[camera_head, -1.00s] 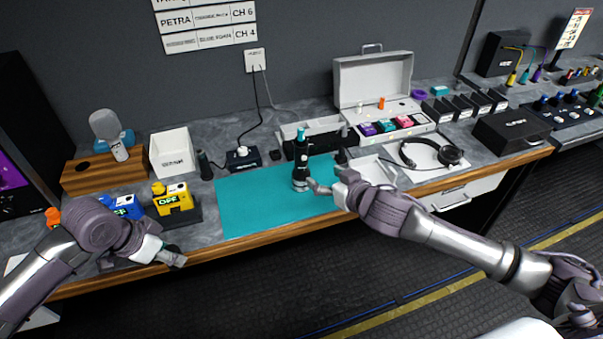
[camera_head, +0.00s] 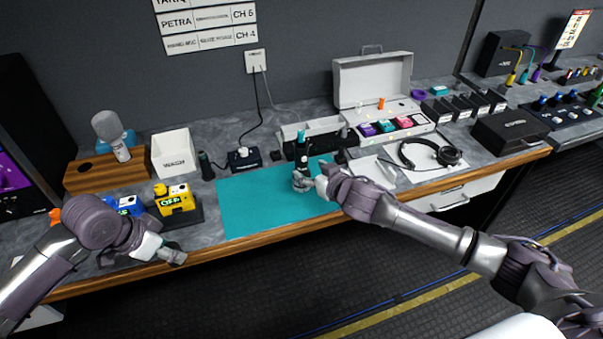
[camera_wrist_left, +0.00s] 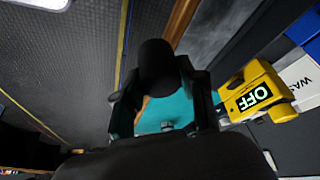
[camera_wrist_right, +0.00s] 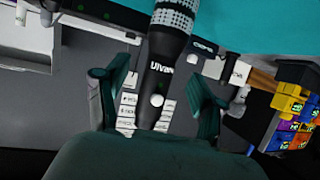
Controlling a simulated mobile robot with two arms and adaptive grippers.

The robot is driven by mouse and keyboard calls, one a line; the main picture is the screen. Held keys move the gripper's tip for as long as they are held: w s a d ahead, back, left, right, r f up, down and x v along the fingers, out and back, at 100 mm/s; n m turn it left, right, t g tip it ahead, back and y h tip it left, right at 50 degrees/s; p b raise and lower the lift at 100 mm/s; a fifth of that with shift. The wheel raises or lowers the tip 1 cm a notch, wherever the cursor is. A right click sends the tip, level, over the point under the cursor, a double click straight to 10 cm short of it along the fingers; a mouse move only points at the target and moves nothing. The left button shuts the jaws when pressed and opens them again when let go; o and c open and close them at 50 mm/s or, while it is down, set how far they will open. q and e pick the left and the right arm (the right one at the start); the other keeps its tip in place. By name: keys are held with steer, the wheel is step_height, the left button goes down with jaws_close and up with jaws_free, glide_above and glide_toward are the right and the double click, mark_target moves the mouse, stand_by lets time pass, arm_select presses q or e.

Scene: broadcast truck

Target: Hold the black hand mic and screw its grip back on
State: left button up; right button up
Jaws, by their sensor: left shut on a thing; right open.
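The black hand mic (camera_head: 302,152) stands upright on the teal mat (camera_head: 250,205), with a teal piece at its top and its lower end partly hidden by my right gripper. In the right wrist view the mic (camera_wrist_right: 165,55) shows a white label, a white button and a dotted silver band. My right gripper (camera_wrist_right: 152,88) is open with the mic between its fingers, gaps on both sides; it also shows in the head view (camera_head: 308,182). My left gripper (camera_head: 177,257) is shut on a black cylinder (camera_wrist_left: 156,68), probably the grip, held out in front of the desk edge.
A yellow box marked OFF (camera_head: 174,199) and a blue one (camera_head: 125,206) stand left of the mat. A white bin (camera_head: 172,152), an open case (camera_head: 372,80), a shallow tray (camera_head: 320,133) and headphones (camera_head: 432,153) surround the mat. The mat's left part is clear.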

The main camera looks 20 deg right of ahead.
mark_target(305, 167)
steer(key=shift+p+x, duration=0.7)
steer(key=shift+x, duration=1.95)
steer(key=shift+a+r, duration=0.15)
steer(key=shift+r, duration=0.1)
jaws_close()
